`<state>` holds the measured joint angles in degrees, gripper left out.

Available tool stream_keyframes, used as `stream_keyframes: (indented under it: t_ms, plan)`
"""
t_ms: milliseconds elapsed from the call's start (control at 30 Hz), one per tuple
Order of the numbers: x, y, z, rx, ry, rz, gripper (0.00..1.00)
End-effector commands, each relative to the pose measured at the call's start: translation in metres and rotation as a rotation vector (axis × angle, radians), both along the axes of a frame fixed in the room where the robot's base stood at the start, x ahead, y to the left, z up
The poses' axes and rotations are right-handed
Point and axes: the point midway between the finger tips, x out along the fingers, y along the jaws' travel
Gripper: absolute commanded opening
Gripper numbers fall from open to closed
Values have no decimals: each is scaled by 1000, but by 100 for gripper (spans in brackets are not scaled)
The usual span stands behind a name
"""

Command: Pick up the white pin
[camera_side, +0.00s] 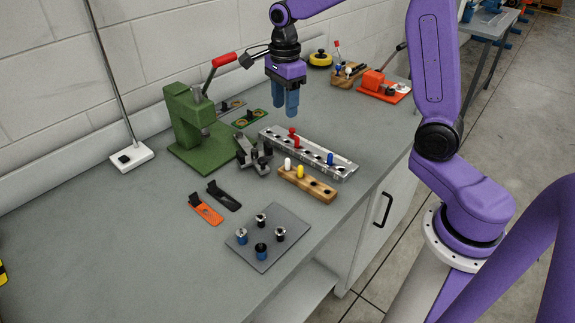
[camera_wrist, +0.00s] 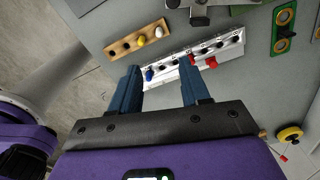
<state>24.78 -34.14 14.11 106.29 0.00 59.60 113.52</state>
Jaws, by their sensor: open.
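The white pin (camera_side: 287,164) stands upright in the wooden block (camera_side: 321,191), next to a yellow pin (camera_side: 300,171). In the wrist view the white pin (camera_wrist: 159,32) shows at the right end of the wooden block (camera_wrist: 117,49), with the yellow pin (camera_wrist: 141,40) just left of it. My gripper (camera_side: 286,108) hangs above the bench, behind the metal rail and well above and away from the white pin. In the wrist view its two blue fingers (camera_wrist: 160,78) are apart with nothing between them.
A metal rail (camera_side: 313,155) with a red pin (camera_side: 293,138) and a blue pin (camera_side: 330,158) lies beside the wooden block. A green press (camera_side: 190,125) stands at the left. A grey plate (camera_side: 268,237) with several small parts lies in front.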

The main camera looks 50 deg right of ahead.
Motion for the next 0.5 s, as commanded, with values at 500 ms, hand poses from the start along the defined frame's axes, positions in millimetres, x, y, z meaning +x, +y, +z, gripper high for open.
stream_keyframes:
  t_ms: [500]
  plan:
    - [0, -2, -84, -1, 5, -15, 46]
